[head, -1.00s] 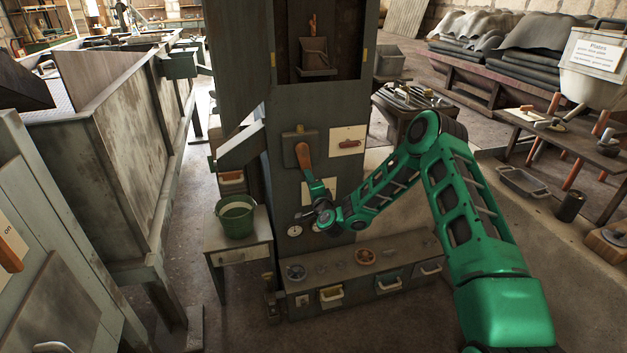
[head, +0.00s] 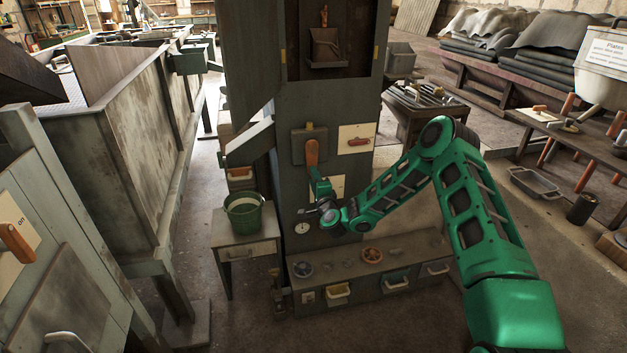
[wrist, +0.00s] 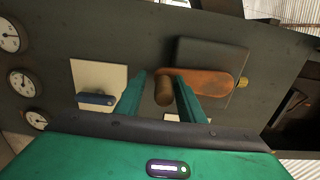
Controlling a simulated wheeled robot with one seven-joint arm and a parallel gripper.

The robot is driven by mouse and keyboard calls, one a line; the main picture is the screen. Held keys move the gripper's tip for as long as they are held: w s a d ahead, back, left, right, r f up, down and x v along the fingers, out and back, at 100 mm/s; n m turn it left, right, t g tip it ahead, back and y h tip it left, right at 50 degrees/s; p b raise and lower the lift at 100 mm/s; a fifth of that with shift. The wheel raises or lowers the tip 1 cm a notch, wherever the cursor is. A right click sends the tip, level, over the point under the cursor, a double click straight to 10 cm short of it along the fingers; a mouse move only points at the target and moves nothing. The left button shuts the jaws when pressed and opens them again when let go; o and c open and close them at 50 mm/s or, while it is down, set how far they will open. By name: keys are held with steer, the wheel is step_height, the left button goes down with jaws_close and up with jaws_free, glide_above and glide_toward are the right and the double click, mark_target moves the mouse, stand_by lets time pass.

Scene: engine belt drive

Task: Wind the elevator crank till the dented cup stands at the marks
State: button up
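The elevator crank (head: 312,153) is an orange-brown arm on a dark plate on the tall grey-green elevator casing (head: 330,105), hanging nearly straight down. The wrist view shows the crank arm (wrist: 218,84) sideways, with a brown round grip (wrist: 163,92) at its end. My gripper (wrist: 162,85) has its two green fingers on either side of this grip, with a small gap at the left finger. A brown cup (head: 325,50) shows in the casing's upper window; I cannot make out a dent. Yellow marks (head: 376,53) sit on the window's sides, about level with the cup.
A green bucket (head: 243,214) stands on a small table at left. A low bench (head: 375,267) with drawers runs along the casing's foot.

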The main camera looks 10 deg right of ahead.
steer(key=shift+r, duration=0.15)
steer(key=shift+s, duration=0.3)
steer(key=s, duration=1)
steer(key=shift+d, duration=0.35)
steer(key=shift+w+r, duration=0.1)
